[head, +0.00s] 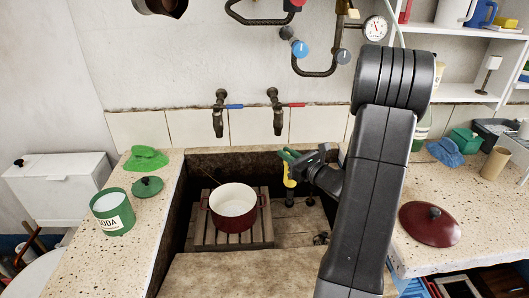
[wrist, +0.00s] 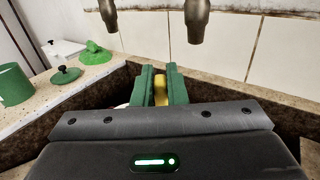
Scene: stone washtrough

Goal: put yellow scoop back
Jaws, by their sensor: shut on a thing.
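My gripper (head: 291,157) is over the right part of the stone trough, with its green fingers shut on the yellow scoop (head: 289,175). The scoop hangs below the fingers inside the trough's outline, apart from the pot. In the wrist view the gripper (wrist: 159,85) shows its green fingers on either side of the yellow scoop (wrist: 160,90), of which only a small part shows. The rest of it is hidden by the fingers and gripper body.
A dark red pot (head: 233,220) stands on a wooden slatted rack (head: 207,232) in the trough. A green SODA tin (head: 112,214), a green lid (head: 147,187) and a green cloth (head: 145,159) lie on the left ledge. Two taps (head: 219,115) stick out above. A red lid (head: 431,223) lies right.

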